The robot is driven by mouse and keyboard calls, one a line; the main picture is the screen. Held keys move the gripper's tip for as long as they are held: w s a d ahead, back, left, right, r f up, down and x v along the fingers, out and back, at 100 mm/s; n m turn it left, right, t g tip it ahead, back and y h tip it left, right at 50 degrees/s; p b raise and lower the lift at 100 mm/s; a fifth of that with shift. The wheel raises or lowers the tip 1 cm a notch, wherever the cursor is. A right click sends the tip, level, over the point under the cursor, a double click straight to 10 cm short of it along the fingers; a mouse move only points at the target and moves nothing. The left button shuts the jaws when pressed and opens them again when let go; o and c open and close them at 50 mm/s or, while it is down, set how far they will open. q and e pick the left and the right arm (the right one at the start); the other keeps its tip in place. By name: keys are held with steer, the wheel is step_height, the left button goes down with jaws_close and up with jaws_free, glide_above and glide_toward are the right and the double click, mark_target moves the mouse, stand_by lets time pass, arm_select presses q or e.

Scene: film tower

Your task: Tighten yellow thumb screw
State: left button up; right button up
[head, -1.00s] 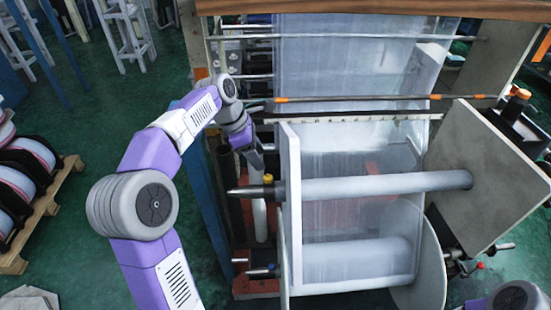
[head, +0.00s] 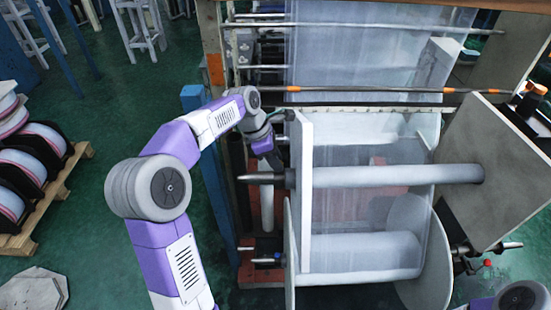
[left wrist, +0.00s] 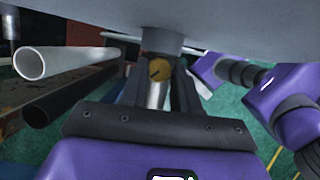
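The yellow thumb screw (left wrist: 158,69) shows in the left wrist view as a dull yellow round head between the two fingertips, just below a grey part. In the head view it is hidden by my left gripper (head: 274,161), which reaches down beside the dark tapered end of the upper roller shaft (head: 258,178). In the left wrist view my left gripper (left wrist: 160,82) has one finger on each side of the screw. I cannot tell whether the fingers touch it. My right gripper is not in view.
A pale upright plate (head: 304,190) stands close to the right of my left gripper. The film roll (head: 362,252) lies below the upper roller (head: 400,175). A blue post (head: 207,150) stands left of the shaft. A pallet of rolls (head: 40,190) is at far left. Green floor is clear between.

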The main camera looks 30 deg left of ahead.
arm_select(q)
jaws_close()
steer(key=shift+r+m+p, duration=0.15)
steer(key=shift+m+p, duration=0.25)
steer(key=shift+p, duration=0.45)
steer(key=m+g+p, duration=0.1)
steer(key=m+p, duration=0.1)
steer(key=p, duration=0.1)
steer(key=m+g+h+p, duration=0.1)
steer(key=m+p, duration=0.2)
steer(key=m+g+p, duration=0.1)
steer(key=m+p, duration=0.1)
steer(key=p, duration=0.2)
steer(key=shift+w+a+m, duration=0.1)
steer(key=shift+w+m, duration=0.2)
steer(key=shift+w, duration=0.05)
steer(key=shift+w+m+g+p, duration=0.1)
steer(key=shift+m+g+p, duration=0.3)
steer(key=shift+m+p, duration=0.65)
steer(key=shift+m+g+p, duration=0.3)
steer(key=shift+m+p, duration=0.05)
steer(key=shift+m, duration=0.4)
steer(key=o, duration=0.5)
jaws_free()
steer(key=shift+o, duration=0.2)
